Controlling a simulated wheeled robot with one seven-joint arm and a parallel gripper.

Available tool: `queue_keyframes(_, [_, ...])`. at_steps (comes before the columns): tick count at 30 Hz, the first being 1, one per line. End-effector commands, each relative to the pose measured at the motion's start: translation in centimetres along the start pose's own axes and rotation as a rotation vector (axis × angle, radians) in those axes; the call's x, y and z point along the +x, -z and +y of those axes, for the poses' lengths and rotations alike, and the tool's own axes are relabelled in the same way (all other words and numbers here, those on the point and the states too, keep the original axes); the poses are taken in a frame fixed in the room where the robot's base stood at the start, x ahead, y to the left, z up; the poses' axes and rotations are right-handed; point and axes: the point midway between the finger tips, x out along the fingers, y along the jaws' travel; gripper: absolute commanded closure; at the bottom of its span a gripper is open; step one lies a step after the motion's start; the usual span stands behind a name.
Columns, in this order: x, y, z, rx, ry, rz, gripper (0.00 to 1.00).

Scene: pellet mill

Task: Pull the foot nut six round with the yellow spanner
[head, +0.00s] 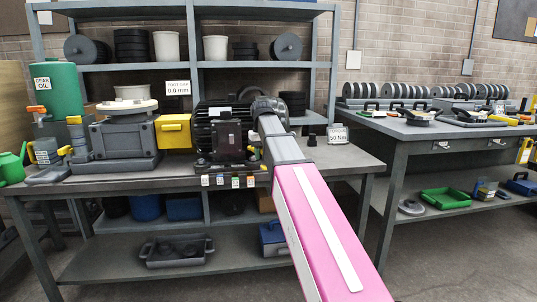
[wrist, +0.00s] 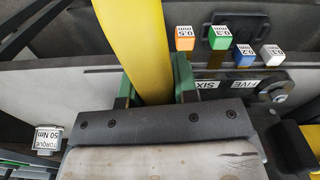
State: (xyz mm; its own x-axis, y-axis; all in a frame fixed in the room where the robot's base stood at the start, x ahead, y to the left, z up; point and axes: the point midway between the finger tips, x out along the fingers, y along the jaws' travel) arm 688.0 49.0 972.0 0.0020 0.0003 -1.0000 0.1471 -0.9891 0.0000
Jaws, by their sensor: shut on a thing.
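My gripper (wrist: 154,84) has its green fingers shut on the yellow spanner (wrist: 134,36). The spanner's handle runs up out of the top of the wrist view, so its far end and jaw are hidden. The label SIX (wrist: 204,85) shows upside down just right of the fingers, with the label FIVE beside it. Foot nut six itself is not visible; the spanner and gripper cover that area. In the head view my arm reaches to the right end of the dark motor (head: 222,132) on the bench, and hides my gripper and the spanner.
Shim tags, orange (wrist: 184,39), green (wrist: 219,37), blue (wrist: 244,55) and white (wrist: 271,54), stand near the labels. A 50 Nm torque sign (head: 338,134) stands right of the motor. A yellow box (head: 174,131) is left of it. The bench's (head: 345,163) right end is mostly clear.

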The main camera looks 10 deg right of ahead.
Motion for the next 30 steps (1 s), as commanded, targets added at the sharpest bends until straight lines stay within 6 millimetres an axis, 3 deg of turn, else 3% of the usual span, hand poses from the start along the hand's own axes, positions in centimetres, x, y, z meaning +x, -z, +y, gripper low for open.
queue_keyframes(11, [0.0,0.3,-4.1,0.266,-0.001,0.001,1.0])
queue_keyframes(18, [-0.1,1.6,-6.3,0.436,-0.001,0.001,1.0])
queue_keyframes(30, [-0.1,2.9,-9.0,0.646,-0.001,0.001,1.0])
